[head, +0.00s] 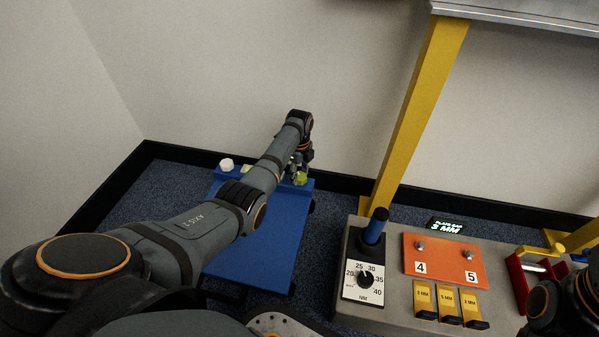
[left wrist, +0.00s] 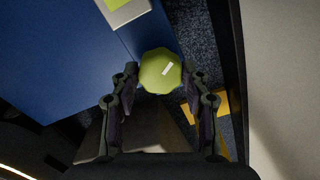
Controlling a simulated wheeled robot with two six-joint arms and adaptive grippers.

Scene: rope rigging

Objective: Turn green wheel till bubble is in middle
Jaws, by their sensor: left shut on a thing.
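The green wheel (head: 301,179) is at the far right corner of a blue plate (head: 262,240). In the left wrist view the green wheel (left wrist: 158,74) is faceted, with a white mark on its top. My left gripper (left wrist: 160,80) is shut on it, one finger on each side. In the head view my left gripper (head: 299,167) is partly hidden by its own arm. A level with a yellow-green window (head: 247,169) is on the plate's far edge; it is cut off in the left wrist view (left wrist: 126,10). I cannot make out its bubble. My right gripper is not visible.
A white knob (head: 227,164) is at the plate's far left corner. To the right is a grey bench (head: 395,300) with a dial (head: 364,281), a blue handle (head: 376,227) and an orange panel (head: 440,262). A yellow post (head: 420,110) rises behind it.

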